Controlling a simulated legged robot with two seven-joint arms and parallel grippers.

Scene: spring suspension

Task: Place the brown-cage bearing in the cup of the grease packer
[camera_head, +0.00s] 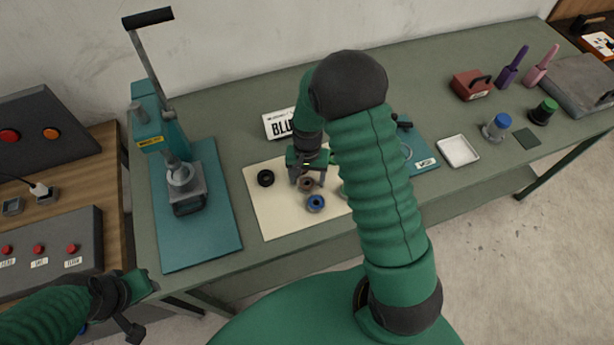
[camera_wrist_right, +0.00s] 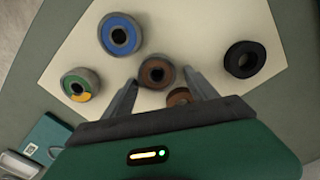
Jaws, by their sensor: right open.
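The brown-cage bearing (camera_head: 307,186) lies on the cream mat, below my right gripper (camera_head: 306,174). In the right wrist view the bearing (camera_wrist_right: 155,68) sits between the tips of the open fingers (camera_wrist_right: 160,80), which are not closed on it. A second brown round part (camera_wrist_right: 179,96) shows behind it, partly hidden by the gripper. The grease packer (camera_head: 162,130) is a teal lever press on a teal mat at the left, with a metal cup (camera_head: 181,176) low at its front. My left gripper (camera_head: 124,305) is at the lower left, away from the table objects; its jaw opening is unclear.
A blue bearing (camera_wrist_right: 120,35), a green-and-yellow one (camera_wrist_right: 80,86) and a black one (camera_wrist_right: 245,60) lie around the brown one on the cream mat (camera_head: 262,205). My right arm hides part of the table's middle.

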